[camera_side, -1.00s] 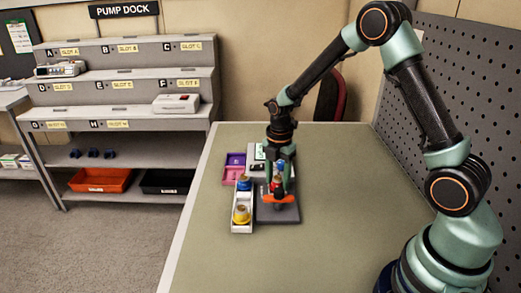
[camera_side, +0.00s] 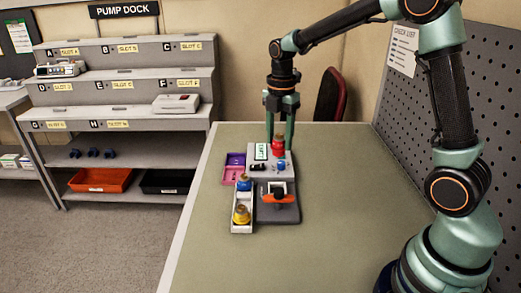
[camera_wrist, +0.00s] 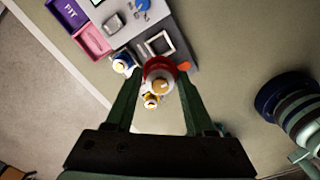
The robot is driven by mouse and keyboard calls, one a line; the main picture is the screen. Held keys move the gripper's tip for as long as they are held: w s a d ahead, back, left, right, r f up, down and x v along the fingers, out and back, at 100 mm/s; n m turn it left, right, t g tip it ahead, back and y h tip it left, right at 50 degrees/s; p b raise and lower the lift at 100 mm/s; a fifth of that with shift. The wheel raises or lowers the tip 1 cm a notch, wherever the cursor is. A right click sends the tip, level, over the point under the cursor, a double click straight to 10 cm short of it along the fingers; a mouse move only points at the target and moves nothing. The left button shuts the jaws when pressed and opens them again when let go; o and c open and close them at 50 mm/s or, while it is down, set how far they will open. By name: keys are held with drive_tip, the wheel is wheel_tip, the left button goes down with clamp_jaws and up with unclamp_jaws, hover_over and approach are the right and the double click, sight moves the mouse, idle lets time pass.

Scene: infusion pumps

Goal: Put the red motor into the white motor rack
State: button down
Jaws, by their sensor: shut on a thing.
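The red motor (camera_side: 278,147) is held between the fingertips of my gripper (camera_side: 279,141), raised above the grey pump. In the wrist view the red motor (camera_wrist: 158,69) sits between both fingers (camera_wrist: 158,88), with its pale top facing the camera. The white motor rack (camera_side: 242,229) stands on the table along the pump's left side. A blue motor (camera_side: 243,184) is at its far end and a yellow motor (camera_side: 241,215) at its near end. The middle part of the rack looks empty. The red motor partly hides the rack in the wrist view.
The grey pump (camera_side: 287,213) has an empty square opening, an orange lever (camera_side: 278,198), a blue knob (camera_side: 281,165) and a screen. Purple (camera_side: 236,159) and pink (camera_side: 231,176) trays lie left of it. The table's right and near areas are clear.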

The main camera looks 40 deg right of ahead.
sight(278, 135)
wheel_tip(278, 135, up, 6)
drive_tip(key=shift+f, duration=0.1)
drive_tip(key=shift+w+a, duration=0.1)
drive_tip(key=shift+a, duration=0.1)
drive_tip(key=shift+w+a+f, duration=0.5)
drive_tip(key=shift+a+f, duration=1.15)
drive_tip(key=shift+f, duration=1.25)
drive_tip(key=shift+w+a+f, duration=0.5)
drive_tip(key=shift+a+f, duration=1.1)
drive_tip(key=shift+f, duration=1.3)
drive_tip(key=shift+w+a+f, duration=0.5)
drive_tip(key=shift+a+f, duration=1.15)
drive_tip(key=shift+f, duration=1.25)
drive_tip(key=shift+f, duration=0.95)
drive_tip(key=c, duration=0.8)
unclamp_jaws()
drive_tip(key=shift+r, duration=0.1)
drive_tip(key=shift+r, duration=1)
